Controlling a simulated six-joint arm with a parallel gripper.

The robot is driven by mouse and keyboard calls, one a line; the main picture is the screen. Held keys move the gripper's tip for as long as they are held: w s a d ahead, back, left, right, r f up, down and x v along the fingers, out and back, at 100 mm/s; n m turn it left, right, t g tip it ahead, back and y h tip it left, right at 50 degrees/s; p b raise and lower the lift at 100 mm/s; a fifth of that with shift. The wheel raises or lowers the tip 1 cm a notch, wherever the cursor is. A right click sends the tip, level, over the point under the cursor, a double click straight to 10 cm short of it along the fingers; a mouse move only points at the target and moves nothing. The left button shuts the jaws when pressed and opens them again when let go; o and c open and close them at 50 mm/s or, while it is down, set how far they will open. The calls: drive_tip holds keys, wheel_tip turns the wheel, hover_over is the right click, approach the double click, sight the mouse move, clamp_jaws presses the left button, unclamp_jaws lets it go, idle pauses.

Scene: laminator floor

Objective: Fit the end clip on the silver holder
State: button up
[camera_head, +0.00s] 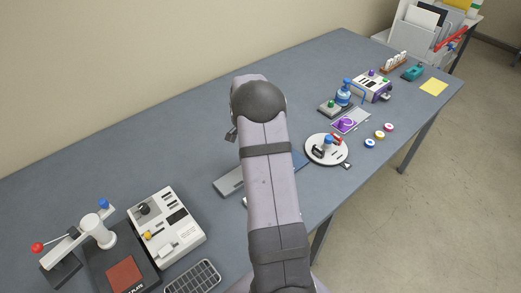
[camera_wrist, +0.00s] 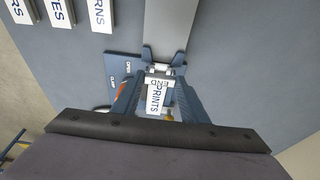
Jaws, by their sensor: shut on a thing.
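My gripper (camera_wrist: 161,72) is in the wrist view, its two blue-grey fingers closed on a small whitish piece marked END (camera_wrist: 160,82), which I take to be the end clip. A white label reading PRINTS (camera_wrist: 156,99) shows between the fingers, just below it in the picture. The silver holder (camera_wrist: 172,25) is a flat grey strip running up from the fingertips. The fingertips are at its near end; I cannot tell whether the clip touches it or is seated. In the head view my arm hides the gripper and clip; a grey strip (camera_head: 228,184) shows left of the arm.
A blue plate with OPEN and CLAMP lettering (camera_wrist: 121,69) lies beside the fingers. Several white labels (camera_wrist: 60,12) are at upper left. In the head view, a white boxed device (camera_head: 166,228) stands at left and a round white turntable (camera_head: 327,150) right of my arm.

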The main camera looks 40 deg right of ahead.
drive_tip(key=shift+b+x, duration=0.8)
drive_tip(key=shift+b, duration=0.1)
idle(1.9)
drive_tip(key=shift+a, duration=0.2)
drive_tip(key=o, duration=1.4)
drive_tip(key=shift+d+r+p+v, duration=0.1)
drive_tip(key=shift+d+p+v, duration=0.2)
drive_tip(key=shift+p+v, duration=0.7)
drive_tip(key=shift+d+r+p+v, duration=0.1)
drive_tip(key=shift+d+p+v, duration=0.35)
drive_tip(key=shift+v, duration=0.95)
drive_tip(key=shift+d+p+v, duration=0.1)
drive_tip(key=shift+p+v, duration=0.8)
drive_tip(key=shift+v, duration=0.25)
